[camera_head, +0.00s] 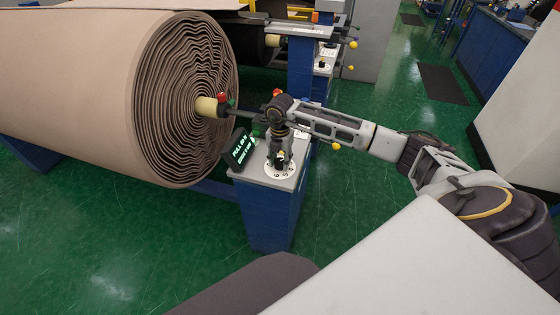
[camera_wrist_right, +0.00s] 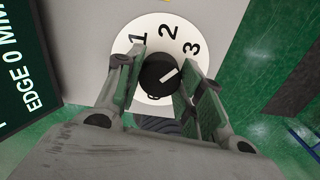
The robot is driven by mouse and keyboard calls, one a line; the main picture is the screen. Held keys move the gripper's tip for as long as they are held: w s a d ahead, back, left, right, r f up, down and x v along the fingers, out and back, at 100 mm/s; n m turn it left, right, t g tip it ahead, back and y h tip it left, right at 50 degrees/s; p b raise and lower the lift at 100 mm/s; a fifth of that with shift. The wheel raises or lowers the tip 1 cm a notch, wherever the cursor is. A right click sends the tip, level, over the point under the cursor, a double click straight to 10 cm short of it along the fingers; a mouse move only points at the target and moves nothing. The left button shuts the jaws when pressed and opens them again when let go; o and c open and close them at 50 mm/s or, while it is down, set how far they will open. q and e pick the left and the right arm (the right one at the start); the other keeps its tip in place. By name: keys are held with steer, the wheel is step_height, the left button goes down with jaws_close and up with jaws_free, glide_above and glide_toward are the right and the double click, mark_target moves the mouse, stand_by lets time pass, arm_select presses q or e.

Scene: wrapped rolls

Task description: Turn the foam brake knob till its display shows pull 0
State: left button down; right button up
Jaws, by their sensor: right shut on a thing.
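The foam brake knob (camera_wrist_right: 160,75) is round and dark with a white pointer line, on a white numbered dial (camera_wrist_right: 125,42). The line points up and right in the right wrist view, roughly toward the 3. My right gripper (camera_wrist_right: 160,84) has its fingers on both sides of the knob and is shut on it. In the head view this gripper (camera_head: 280,157) reaches down to the dial (camera_head: 272,173) on the stand. The dark display (camera_head: 240,150) has green text with a pull line, whose number is too small to read surely. Its "EDGE 0" line shows in the wrist view (camera_wrist_right: 25,75). My left gripper is not in view.
A large brown foam roll (camera_head: 90,85) hangs on a shaft left of the blue stand (camera_head: 268,215). A red and a green knob (camera_head: 228,101) sit by the roll's core. Another stand (camera_head: 300,60) is behind. Green floor (camera_head: 340,215) is open to the stand's right.

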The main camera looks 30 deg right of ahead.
steer(key=shift+n+b, duration=0.3)
steer(key=shift+n, duration=1)
steer(key=shift+n+b, duration=0.35)
steer(key=shift+n, duration=1.15)
steer(key=shift+n+b, duration=0.55)
steer(key=shift+n, duration=0.55)
steer(key=n+b, duration=0.1)
steer(key=n, duration=0.2)
steer(key=shift+n, duration=0.8)
steer(key=shift+n+b, duration=0.35)
steer(key=shift+n, duration=0.05)
steer(key=shift+w+n+b, duration=0.1)
steer(key=shift+n+b, duration=0.25)
steer(key=shift+n, duration=0.85)
steer(key=n+b, duration=0.1)
steer(key=n, duration=0.3)
steer(key=shift+n+b, duration=0.4)
steer(key=shift+n, duration=0.5)
steer(key=shift+n+b, duration=0.3)
steer(key=shift+n, duration=1.1)
steer(key=shift+n+b, duration=0.3)
steer(key=shift+n, duration=0.6)
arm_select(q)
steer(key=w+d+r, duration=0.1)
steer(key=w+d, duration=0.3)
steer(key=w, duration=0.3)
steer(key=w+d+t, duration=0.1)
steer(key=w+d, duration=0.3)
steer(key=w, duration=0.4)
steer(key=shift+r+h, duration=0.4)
